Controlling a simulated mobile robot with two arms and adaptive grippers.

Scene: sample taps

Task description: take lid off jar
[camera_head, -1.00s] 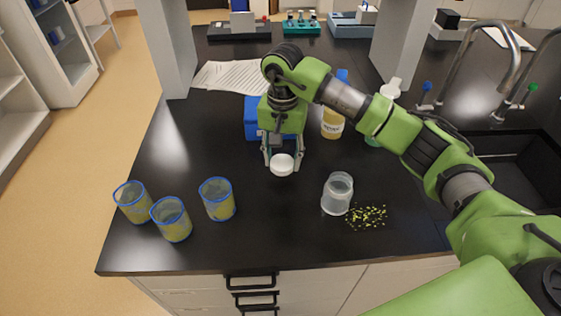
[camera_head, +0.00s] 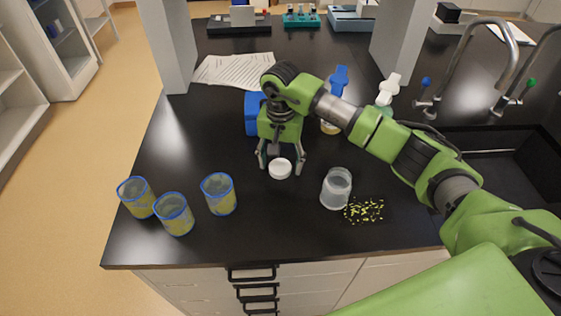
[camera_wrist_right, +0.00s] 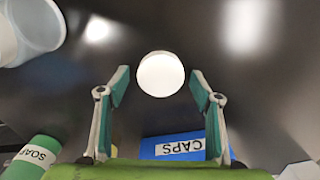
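The translucent jar (camera_head: 336,190) stands upright and uncovered on the black counter, right of my right gripper. Its rim and side also show at the top left of the right wrist view (camera_wrist_right: 32,30). The round white lid (camera_head: 280,169) is apart from the jar and looks to lie on the counter. My right gripper (camera_head: 280,165) is open above the counter. In the right wrist view the lid (camera_wrist_right: 160,74) sits between the spread fingertips (camera_wrist_right: 160,85), with a gap on each side. My left gripper is not in view.
Several blue-rimmed cups with yellowish contents, such as this one (camera_head: 218,194), stand at the front left. Yellow-green bits (camera_head: 364,211) lie beside the jar. A blue box labelled CAPS (camera_wrist_right: 173,146) and bottles (camera_head: 386,92) stand behind the gripper. The sink (camera_head: 495,165) is at right.

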